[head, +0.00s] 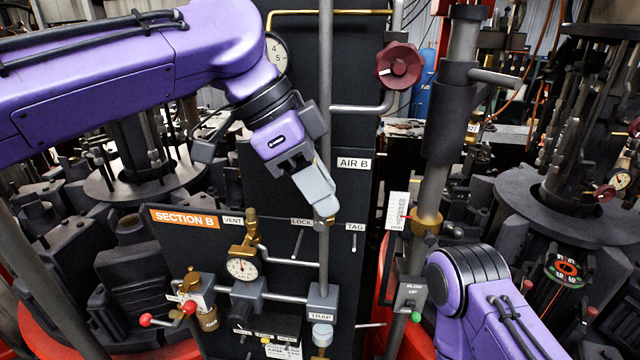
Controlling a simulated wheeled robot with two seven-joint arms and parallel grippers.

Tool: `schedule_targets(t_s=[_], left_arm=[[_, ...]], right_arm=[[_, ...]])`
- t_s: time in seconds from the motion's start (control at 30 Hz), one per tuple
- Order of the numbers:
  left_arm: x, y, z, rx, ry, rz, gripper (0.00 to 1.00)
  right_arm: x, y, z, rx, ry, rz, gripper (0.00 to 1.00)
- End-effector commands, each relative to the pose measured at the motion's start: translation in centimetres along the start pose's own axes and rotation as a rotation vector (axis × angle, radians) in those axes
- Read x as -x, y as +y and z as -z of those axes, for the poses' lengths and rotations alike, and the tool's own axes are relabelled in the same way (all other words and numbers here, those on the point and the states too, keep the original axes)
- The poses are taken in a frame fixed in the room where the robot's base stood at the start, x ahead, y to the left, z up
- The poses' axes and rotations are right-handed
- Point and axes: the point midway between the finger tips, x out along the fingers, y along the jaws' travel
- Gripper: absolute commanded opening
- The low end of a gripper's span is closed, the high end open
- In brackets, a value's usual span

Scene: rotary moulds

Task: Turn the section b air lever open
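The AIR B label (352,163) is on the dark panel (350,205), beside a grey vertical pipe (325,80). My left gripper (321,194) reaches down and right in front of this pipe, just below and left of the label. I cannot tell whether the fingers are closed on anything. Only part of my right arm shows at the lower right; its gripper is out of view.
A dark red handwheel (399,65) is at the upper right of the panel. Below the SECTION B sign (184,217) are a brass gauge (241,267), a red-ended lever (168,314) and the TRAP block (322,302). A thick grey post (436,190) stands to the right.

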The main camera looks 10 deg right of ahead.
Motion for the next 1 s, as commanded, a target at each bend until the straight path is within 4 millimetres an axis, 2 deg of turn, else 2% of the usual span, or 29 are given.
schedule_targets(t_s=[0.27,0.37,0.47,0.7,0.83,1.0], left_arm=[[0.0,0.0,-0.1,0.001,-0.001,0.0,0.41],[0.7,-0.1,0.0,0.001,0.001,0.003,0.41],[2.4,-0.1,0.0,0.001,0.002,0.004,0.41],[8.2,0.1,0.1,0.0,0.001,0.003,0.41],[9.9,0.1,0.1,0.0,-0.001,0.001,0.41],[10.5,0.1,0.1,0.0,-0.002,0.0,0.41]], right_arm=[[0.0,0.0,0.0,0.0,0.0,0.0,0.43],[-0.1,0.0,0.0,0.0,0.0,0.0,0.43],[-0.3,0.0,-0.1,0.0,0.0,0.0,0.43],[0.0,0.0,0.0,0.0,0.0,0.0,0.43],[0.0,0.0,0.0,0.0,0.0,0.0,0.43],[0.0,0.0,0.0,0.0,0.0,0.0,0.43]])
